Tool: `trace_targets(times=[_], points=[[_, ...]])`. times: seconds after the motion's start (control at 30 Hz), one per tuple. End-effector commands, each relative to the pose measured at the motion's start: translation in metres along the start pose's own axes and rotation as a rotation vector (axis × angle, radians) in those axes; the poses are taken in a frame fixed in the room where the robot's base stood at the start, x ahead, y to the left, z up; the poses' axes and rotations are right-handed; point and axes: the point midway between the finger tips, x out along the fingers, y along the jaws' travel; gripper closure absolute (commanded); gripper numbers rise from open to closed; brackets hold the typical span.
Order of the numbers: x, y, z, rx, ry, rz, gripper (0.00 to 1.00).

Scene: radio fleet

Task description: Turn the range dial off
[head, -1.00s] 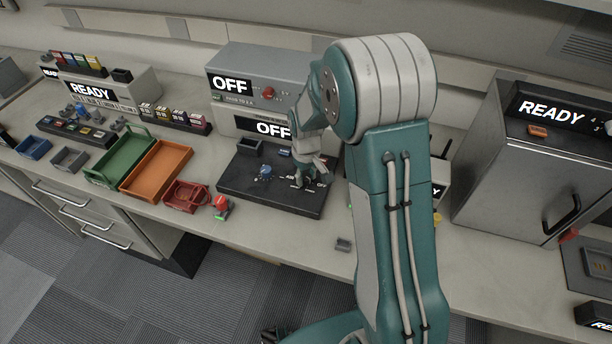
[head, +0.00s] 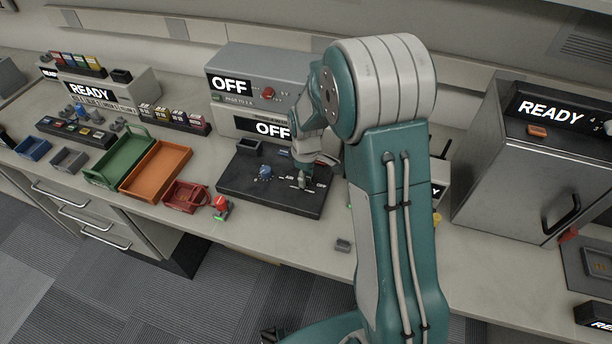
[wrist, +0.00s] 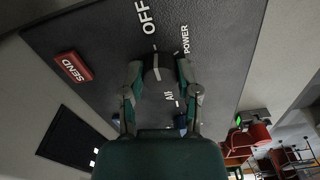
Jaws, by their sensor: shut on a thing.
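The range dial (wrist: 157,76) is a dark round knob with a white mark, seen between my fingers in the wrist view. It sits on a dark panel (head: 245,188) on the bench. White OFF, POWER and AIR labels surround it; its mark points roughly toward the tick near OFF, though the fingers hide part of the dial. My gripper (wrist: 158,72) is shut on the dial, a finger on each side. In the head view my gripper (head: 303,181) is over the right part of the panel, and the dial is too small to make out.
A grey unit (head: 268,63) with displays reading OFF stands behind the panel. A blue knob (head: 265,172) is left of my gripper. Orange (head: 150,184) and green (head: 106,176) trays lie left.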

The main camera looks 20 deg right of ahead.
Motion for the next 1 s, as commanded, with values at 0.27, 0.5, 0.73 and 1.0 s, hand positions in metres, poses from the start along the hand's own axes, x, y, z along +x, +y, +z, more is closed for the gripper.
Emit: trace_targets(times=[0.27,0.5,0.73,1.0], points=[[0.0,0.001,-0.002,-0.001,0.005,0.005,0.54],[0.0,0.001,-0.001,0.0,0.003,0.003,0.24],[-0.002,0.0,0.0,0.0,0.002,0.002,0.24],[-0.042,0.001,-0.002,0.0,0.006,0.007,0.24]])
